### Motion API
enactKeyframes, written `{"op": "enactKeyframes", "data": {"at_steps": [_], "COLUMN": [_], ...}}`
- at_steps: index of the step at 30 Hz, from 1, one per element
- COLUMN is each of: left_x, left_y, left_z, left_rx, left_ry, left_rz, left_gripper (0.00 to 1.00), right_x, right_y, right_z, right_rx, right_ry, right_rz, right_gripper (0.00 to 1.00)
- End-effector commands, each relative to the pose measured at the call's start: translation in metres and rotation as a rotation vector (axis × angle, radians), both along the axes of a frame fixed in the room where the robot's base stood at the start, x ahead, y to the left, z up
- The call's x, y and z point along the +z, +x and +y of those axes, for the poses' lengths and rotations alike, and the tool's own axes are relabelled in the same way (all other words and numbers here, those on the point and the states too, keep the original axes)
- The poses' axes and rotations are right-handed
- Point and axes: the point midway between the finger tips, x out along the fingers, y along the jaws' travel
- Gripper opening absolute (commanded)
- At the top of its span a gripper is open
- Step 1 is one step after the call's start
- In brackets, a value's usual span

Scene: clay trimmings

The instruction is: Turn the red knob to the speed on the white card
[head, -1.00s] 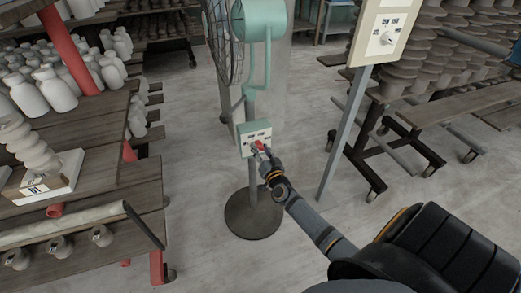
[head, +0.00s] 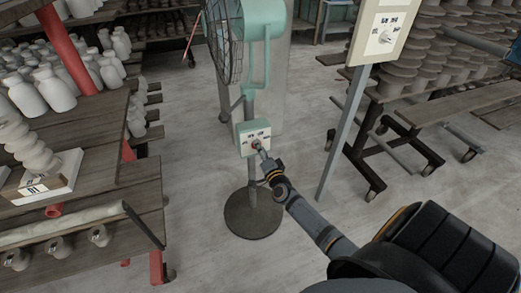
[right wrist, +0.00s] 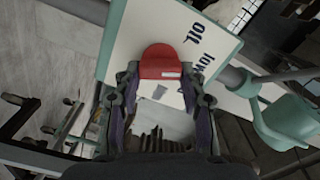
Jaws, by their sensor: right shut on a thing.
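The red knob (right wrist: 160,62) sits on the pale front of the fan's control box (head: 253,138). In the right wrist view it lies between the fingertips of my right gripper (right wrist: 161,82), which is shut on it. A pale mark shows on the knob. Dark lettering on the box face is tilted and partly hidden, so I cannot tell which label the mark faces. In the head view my right gripper (head: 261,149) covers part of the knob. A white card (head: 38,186) with small dark writing, unreadable here, stands on the left bench. My left gripper is out of view.
The teal fan (head: 262,22) stands on a round dark base (head: 252,215). A wooden bench (head: 130,195) with white bottles is at left.

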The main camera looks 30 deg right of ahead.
Motion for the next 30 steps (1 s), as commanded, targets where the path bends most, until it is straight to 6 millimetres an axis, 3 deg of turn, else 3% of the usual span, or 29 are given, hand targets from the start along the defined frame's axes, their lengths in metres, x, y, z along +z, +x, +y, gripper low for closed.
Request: {"op": "enactKeyframes", "data": {"at_steps": [18,19,21,24,30], "left_x": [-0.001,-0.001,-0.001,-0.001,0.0], "left_y": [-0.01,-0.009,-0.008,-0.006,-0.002], "left_z": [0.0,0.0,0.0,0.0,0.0], "left_rx": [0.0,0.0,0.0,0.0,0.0], "left_ry": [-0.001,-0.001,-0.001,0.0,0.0], "left_rz": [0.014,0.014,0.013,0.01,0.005], "left_gripper": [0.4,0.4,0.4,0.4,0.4], "right_x": [-0.001,-0.001,-0.001,-0.001,-0.001], "right_y": [-0.001,-0.001,0.0,0.0,0.0], "right_z": [0.0,0.0,0.0,0.0,0.0], "right_rx": [0.0,0.0,-0.001,0.0,0.0], "right_ry": [0.04,0.04,0.039,0.039,0.039], "right_rz": [-0.007,-0.007,-0.008,-0.008,-0.008], "right_gripper": [0.1,0.45,0.55,0.64,0.64]}}
